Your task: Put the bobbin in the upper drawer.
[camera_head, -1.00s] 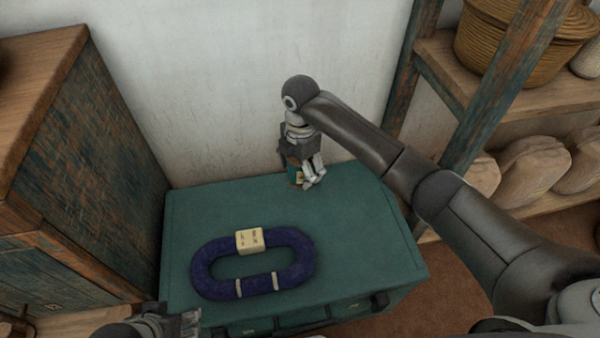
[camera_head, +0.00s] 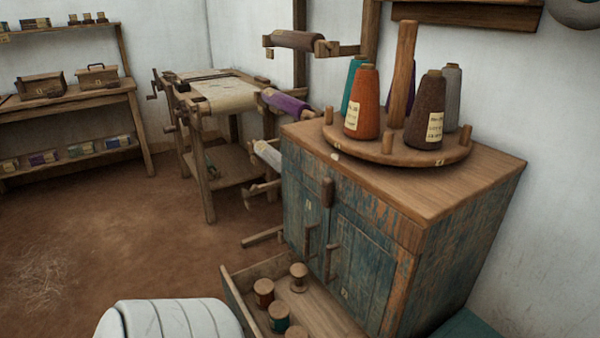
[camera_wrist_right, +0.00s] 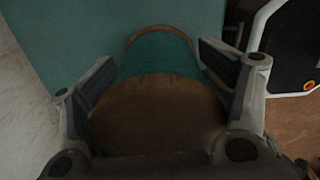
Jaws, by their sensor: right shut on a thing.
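In the right wrist view my right gripper (camera_wrist_right: 158,60) is shut on a bobbin (camera_wrist_right: 155,112) with wooden ends and teal thread. Its round wooden end faces the camera, between the two fingers. In the head view a worn blue-green wooden cabinet (camera_head: 372,275) stands at the right. One drawer (camera_head: 237,302) low on it is pulled out and holds several bobbins (camera_head: 298,277). The front above it, with wooden handles (camera_head: 327,192), looks closed; I cannot tell for sure which part is the upper drawer. Neither gripper shows in the head view.
A round wooden stand (camera_head: 400,150) with several thread cones (camera_head: 368,100) sits on the cabinet. A loom (camera_head: 215,95) stands behind it, and shelves (camera_head: 70,100) stand at the far left. The brown floor (camera_head: 120,225) between is open. A teal surface (camera_wrist_right: 70,40) lies behind the bobbin.

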